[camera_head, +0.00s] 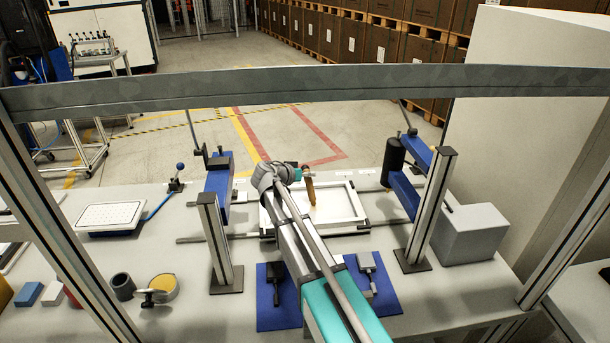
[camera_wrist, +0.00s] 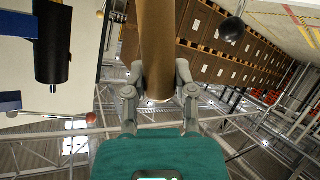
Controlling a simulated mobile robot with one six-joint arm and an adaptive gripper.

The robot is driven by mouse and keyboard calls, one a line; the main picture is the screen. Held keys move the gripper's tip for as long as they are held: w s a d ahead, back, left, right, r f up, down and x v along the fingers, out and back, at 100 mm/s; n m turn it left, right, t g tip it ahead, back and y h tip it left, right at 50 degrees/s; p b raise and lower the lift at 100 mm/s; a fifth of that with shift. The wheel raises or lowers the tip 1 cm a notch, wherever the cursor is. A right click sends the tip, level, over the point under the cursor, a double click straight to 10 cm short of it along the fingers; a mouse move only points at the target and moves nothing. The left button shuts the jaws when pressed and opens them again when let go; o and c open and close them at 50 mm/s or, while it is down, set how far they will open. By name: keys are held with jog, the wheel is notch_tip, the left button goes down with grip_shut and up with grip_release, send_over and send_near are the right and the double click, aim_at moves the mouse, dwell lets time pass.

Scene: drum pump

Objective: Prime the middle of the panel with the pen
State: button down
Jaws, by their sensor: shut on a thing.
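The pen (camera_head: 311,190) is a brown cylinder held by my gripper (camera_head: 301,174) over the panel. Its lower end points down at the left-middle part of the panel; I cannot tell if it touches. The panel (camera_head: 340,204) is a pale flat sheet in a light frame at the middle of the bench. My arm hides its left and near part. In the wrist view the pen (camera_wrist: 157,45) runs up between the two grey fingers of my gripper (camera_wrist: 158,88), which are shut on it. Its tip is out of that view.
Metal posts (camera_head: 220,245) and blue fixtures (camera_head: 218,182) flank the panel; a black cylinder (camera_head: 393,157) stands at right. Blue mats (camera_head: 270,318) with tools lie in front. A perforated tray (camera_head: 110,215), dark cup (camera_head: 122,287) and yellow-topped pot (camera_head: 163,284) are left. A grey beam (camera_head: 300,88) crosses above.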

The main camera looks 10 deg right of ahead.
jog(key=d, duration=0.3)
dwell(0.4)
jog(key=shift+s, duration=0.1)
jog(key=shift+s+f, duration=0.1)
jog(key=shift+s, duration=0.35)
jog(key=shift+a, duration=0.15)
jog(key=shift+a, duration=1.85)
jog(key=shift+a, duration=0.1)
jog(key=shift+a, duration=1.85)
